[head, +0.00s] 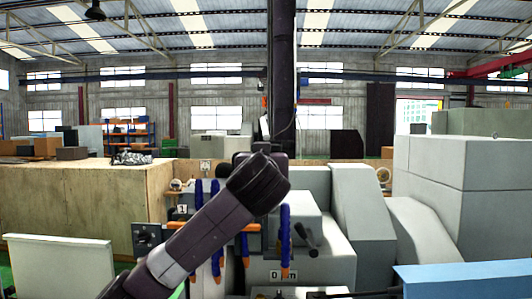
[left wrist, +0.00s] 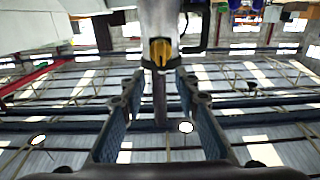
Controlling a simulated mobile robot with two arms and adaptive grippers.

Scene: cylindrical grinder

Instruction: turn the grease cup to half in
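In the left wrist view a small yellow, brass-like part (left wrist: 160,51) sits under the end of a pale rounded body (left wrist: 160,20). It may be the grease cup, but I cannot tell for sure, and no setting mark is readable. My left gripper (left wrist: 160,78) is open, with one finger on each side of the view and the yellow part between and beyond the tips. I see no contact. In the head view my arm crosses the middle of the machine, and the left gripper and the grease cup cannot be made out there. My right gripper is in neither view.
Blue hoses with orange tips (head: 285,241) hang around my arm. Grey housings (head: 365,220) stand at right, a wooden partition (head: 75,205) at left.

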